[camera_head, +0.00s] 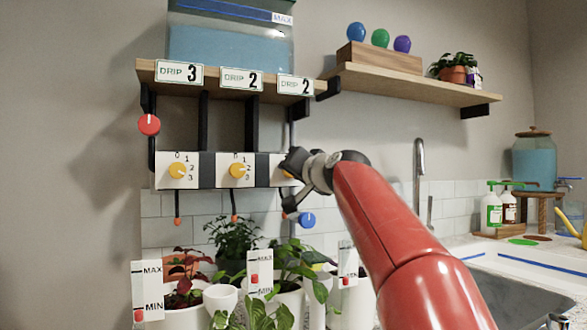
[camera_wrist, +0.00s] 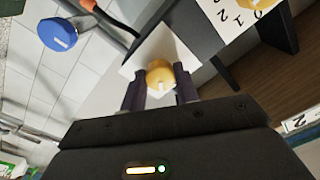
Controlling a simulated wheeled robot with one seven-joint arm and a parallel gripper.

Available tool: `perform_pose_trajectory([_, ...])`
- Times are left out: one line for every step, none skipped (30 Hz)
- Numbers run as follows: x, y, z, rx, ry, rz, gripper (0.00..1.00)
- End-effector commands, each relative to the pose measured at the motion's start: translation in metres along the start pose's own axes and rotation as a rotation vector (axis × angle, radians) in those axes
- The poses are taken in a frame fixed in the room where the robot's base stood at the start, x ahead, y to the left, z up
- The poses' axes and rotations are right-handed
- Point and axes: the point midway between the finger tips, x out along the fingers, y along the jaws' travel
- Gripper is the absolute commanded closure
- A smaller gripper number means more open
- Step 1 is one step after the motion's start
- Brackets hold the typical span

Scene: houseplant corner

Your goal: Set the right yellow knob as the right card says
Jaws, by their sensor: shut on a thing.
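The right yellow knob (camera_wrist: 160,72) shows in the wrist view on its white dial plate, between my two dark fingers. My gripper (camera_wrist: 159,86) is shut on it. A white mark on the knob points toward the bottom of the wrist picture. I cannot read the numbers around this knob. In the head view my gripper (camera_head: 291,167) is at the right dial and covers most of the knob. The right card (camera_head: 295,86) on the shelf edge above reads DRIP 2.
The middle yellow knob (camera_head: 238,170) and left yellow knob (camera_head: 177,170) sit on the same panel. A red knob (camera_head: 149,125) is at upper left. A blue knob (camera_head: 307,220) hangs just below my gripper. Potted plants (camera_head: 235,235) stand below; a sink (camera_head: 510,295) is at right.

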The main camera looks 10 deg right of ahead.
Motion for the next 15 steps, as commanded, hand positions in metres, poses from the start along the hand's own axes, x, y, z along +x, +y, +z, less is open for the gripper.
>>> perform_pose_trajectory([-0.0004, -0.0016, -0.0019, 0.043, 0.003, -0.001, 0.92])
perform_pose_trajectory([-0.0004, -0.0017, -0.002, 0.072, 0.004, -0.001, 0.92])
perform_pose_trajectory([-0.0004, -0.0016, -0.0019, 0.11, 0.005, 0.0, 0.92])
perform_pose_trajectory([-0.0004, -0.0016, -0.0018, 0.138, 0.006, 0.0, 0.92])
perform_pose_trajectory([-0.0004, -0.0017, -0.0019, 0.166, 0.007, 0.0, 0.92])
perform_pose_trajectory([-0.0004, -0.0018, -0.0019, 0.204, 0.008, 0.0, 0.92])
perform_pose_trajectory([-0.0004, -0.0017, -0.0019, 0.232, 0.009, 0.0, 0.92])
perform_pose_trajectory([-0.0002, -0.0015, -0.0017, 0.26, 0.01, 0.001, 0.92])
perform_pose_trajectory([-0.0002, -0.0013, -0.0018, 0.294, 0.011, 0.001, 0.92])
perform_pose_trajectory([-0.0002, -0.0013, -0.0019, 0.32, 0.013, 0.001, 0.92])
perform_pose_trajectory([-0.0002, -0.0013, -0.0019, 0.346, 0.013, 0.001, 0.92])
perform_pose_trajectory([-0.0002, -0.0012, -0.0018, 0.379, 0.014, 0.001, 0.92])
perform_pose_trajectory([-0.0002, -0.0011, -0.0016, 0.402, 0.014, 0.002, 0.92])
perform_pose_trajectory([-0.0003, -0.001, -0.0016, 0.425, 0.015, 0.002, 0.92])
perform_pose_trajectory([-0.0004, -0.0011, -0.0018, 0.453, 0.017, 0.002, 0.92])
